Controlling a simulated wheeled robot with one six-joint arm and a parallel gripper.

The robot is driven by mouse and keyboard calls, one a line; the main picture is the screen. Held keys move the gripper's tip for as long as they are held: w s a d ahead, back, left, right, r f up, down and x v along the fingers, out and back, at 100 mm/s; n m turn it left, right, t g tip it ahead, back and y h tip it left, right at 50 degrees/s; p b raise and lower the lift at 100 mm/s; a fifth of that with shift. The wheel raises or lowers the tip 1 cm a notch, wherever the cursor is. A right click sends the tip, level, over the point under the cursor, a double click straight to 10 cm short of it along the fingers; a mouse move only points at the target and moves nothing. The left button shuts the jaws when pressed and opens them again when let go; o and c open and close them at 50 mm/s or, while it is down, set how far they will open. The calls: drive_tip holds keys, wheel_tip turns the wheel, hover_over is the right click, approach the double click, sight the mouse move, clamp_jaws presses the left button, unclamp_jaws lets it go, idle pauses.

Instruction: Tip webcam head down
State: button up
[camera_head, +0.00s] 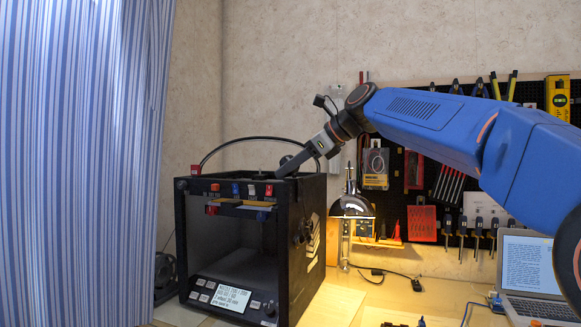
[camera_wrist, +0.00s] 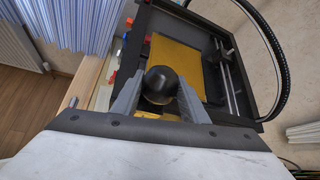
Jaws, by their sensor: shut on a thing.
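The webcam head (camera_wrist: 161,82) is a black rounded ball shape between my gripper's two fingers in the wrist view. In the head view, a small dark round shape, likely the same head, shows at the top edge of the black 3D printer (camera_head: 312,215). My gripper (camera_wrist: 158,98) is shut on the webcam head, with a grey finger on each side of it. In the head view my gripper (camera_head: 286,170) reaches down from the right to the printer's top. The webcam's mount is mostly hidden, and its lens direction cannot be told.
The printer's yellow bed (camera_wrist: 178,58) lies just beyond the webcam. A black cable loop (camera_head: 240,140) arches over the printer's top. A desk lamp (camera_head: 350,207) stands right of the printer, before the pegboard (camera_head: 400,205) of tools. A laptop (camera_head: 532,275) sits far right.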

drive_tip(key=o, duration=1)
drive_tip(key=v, duration=1.7)
drive_tip(key=shift+s+d, duration=0.1)
drive_tip(key=shift+d, duration=0.05)
drive_tip(key=s+d+f+n+h, duration=0.3)
drive_tip(key=s+d+f+n, duration=0.3)
drive_tip(key=f, duration=1.2)
drive_tip(key=s+d+f+n+h, duration=0.3)
drive_tip(key=s+d+f+n, duration=0.4)
drive_tip(key=s+f, duration=0.8)
drive_tip(key=s+d+f+n+g+h, duration=0.1)
drive_tip(key=s+d+f+n+h, duration=0.2)
drive_tip(key=f, duration=1.8)
drive_tip(key=shift+s+d+f+n+h, duration=0.15)
drive_tip(key=shift+s+d+n, duration=0.55)
drive_tip(key=shift+s, duration=0.55)
drive_tip(key=shift+s+d+f+n+h, duration=0.1)
drive_tip(key=shift+s+d+n, duration=0.6)
drive_tip(key=shift+s, duration=0.55)
drive_tip(key=shift+s+d+f+n+h, duration=0.15)
drive_tip(key=shift+s+d+n, duration=0.55)
drive_tip(key=shift+s, duration=0.5)
